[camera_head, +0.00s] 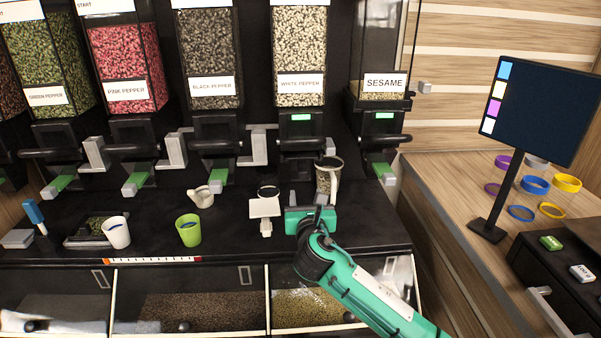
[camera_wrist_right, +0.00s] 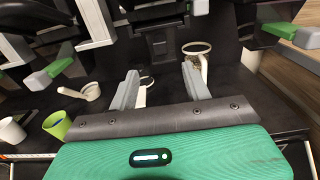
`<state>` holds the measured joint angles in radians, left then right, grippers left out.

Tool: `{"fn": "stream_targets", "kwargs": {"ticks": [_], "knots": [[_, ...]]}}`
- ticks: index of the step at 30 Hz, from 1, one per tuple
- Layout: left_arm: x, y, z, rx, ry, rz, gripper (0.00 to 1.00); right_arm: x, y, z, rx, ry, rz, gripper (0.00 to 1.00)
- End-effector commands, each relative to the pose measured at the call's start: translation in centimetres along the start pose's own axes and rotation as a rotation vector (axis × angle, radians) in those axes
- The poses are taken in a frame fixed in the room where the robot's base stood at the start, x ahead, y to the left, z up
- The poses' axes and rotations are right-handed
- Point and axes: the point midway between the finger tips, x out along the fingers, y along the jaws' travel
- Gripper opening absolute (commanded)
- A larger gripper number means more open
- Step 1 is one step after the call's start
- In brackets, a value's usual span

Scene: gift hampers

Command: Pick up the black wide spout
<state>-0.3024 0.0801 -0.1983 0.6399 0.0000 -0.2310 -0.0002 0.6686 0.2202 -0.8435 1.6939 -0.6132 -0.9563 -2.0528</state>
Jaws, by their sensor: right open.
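No piece stands out clearly as the black wide spout. My right gripper (camera_head: 305,197) is low over the counter, fingers pointing away toward the dispensers. In the right wrist view its two grey fingers (camera_wrist_right: 158,75) are apart, with a small rimmed piece partly hidden beyond the left finger. My left gripper is not in view.
A speckled handled container (camera_head: 325,178) stands just beyond my right gripper. A green cup (camera_head: 188,230) and a white cup (camera_head: 116,232) stand to the left. Pepper dispensers line the back. Ingredient bins lie along the front. A screen (camera_head: 540,110) stands at right.

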Motion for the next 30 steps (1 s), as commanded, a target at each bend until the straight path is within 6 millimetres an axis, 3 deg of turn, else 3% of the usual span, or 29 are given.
{"fn": "stream_targets", "kwargs": {"ticks": [9, 20, 30], "knots": [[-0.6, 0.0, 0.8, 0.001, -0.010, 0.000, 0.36, 5.4, 0.0, 0.1, 0.004, 0.003, -0.003, 0.49], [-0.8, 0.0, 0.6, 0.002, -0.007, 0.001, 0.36, 7.9, -0.1, 0.1, 0.006, 0.003, -0.002, 0.49], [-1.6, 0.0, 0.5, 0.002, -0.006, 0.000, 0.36, 11.8, -0.1, 0.5, 0.006, 0.003, -0.002, 0.49]]}}
